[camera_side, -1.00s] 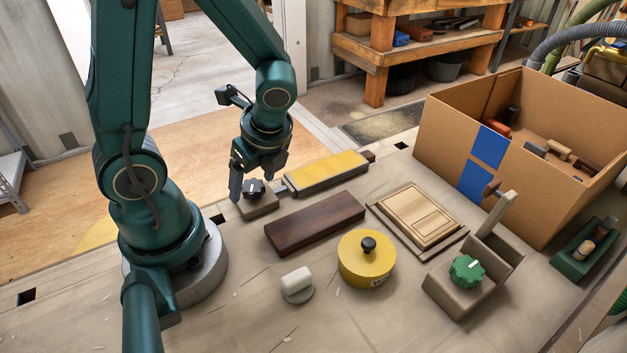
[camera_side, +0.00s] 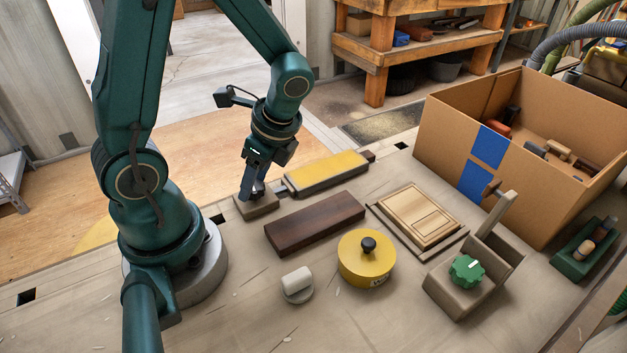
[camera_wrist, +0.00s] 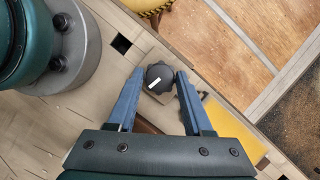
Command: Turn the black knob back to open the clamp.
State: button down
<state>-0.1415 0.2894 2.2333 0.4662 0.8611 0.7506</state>
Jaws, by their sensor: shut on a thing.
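The black knob (camera_wrist: 159,77) is lobed, with a white mark on its top. In the wrist view it sits between my two blue fingers, near their tips. My gripper (camera_side: 252,194) is shut on it, pointing down, and its fingers mostly hide the knob in the side view. The knob stands on a small beige block (camera_side: 257,208) at the near left end of a yellow-topped piece (camera_side: 328,173). This yellow piece also shows at the right in the wrist view (camera_wrist: 230,128). I cannot tell from these frames how far the clamp is open.
A dark wooden block (camera_side: 315,223) lies just in front. A yellow round tin (camera_side: 366,262), a white-handled piece (camera_side: 297,284), a wooden panel (camera_side: 420,213) and a green-knobbed fixture (camera_side: 466,270) stand farther right. A cardboard box (camera_side: 550,190) stands at the right.

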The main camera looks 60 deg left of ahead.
jog(key=n+g+h, duration=0.1)
jog(key=n, duration=0.3)
jog(key=shift+a+n, duration=0.1)
jog(key=shift+n, duration=0.3)
jog(key=n+h, duration=0.1)
jog(key=n, duration=0.1)
jog(key=n+g+h, duration=0.1)
jog(key=n, duration=0.2)
jog(key=shift+w+a, duration=0.1)
jog(key=shift+a, duration=0.05)
jog(key=n+h, duration=0.2)
jog(key=n, duration=0.3)
jog(key=shift+a, duration=0.1)
jog(key=shift+a+n+t+h, duration=0.1)
jog(key=shift+n+t+h, duration=0.3)
jog(key=shift+n, duration=0.7)
jog(key=shift+n+t+h, duration=0.2)
jog(key=shift+n+h, duration=0.3)
jog(key=shift+n, duration=0.6)
jog(key=shift+c, duration=1.5)
grip_release()
jog(key=shift+r, duration=0.1)
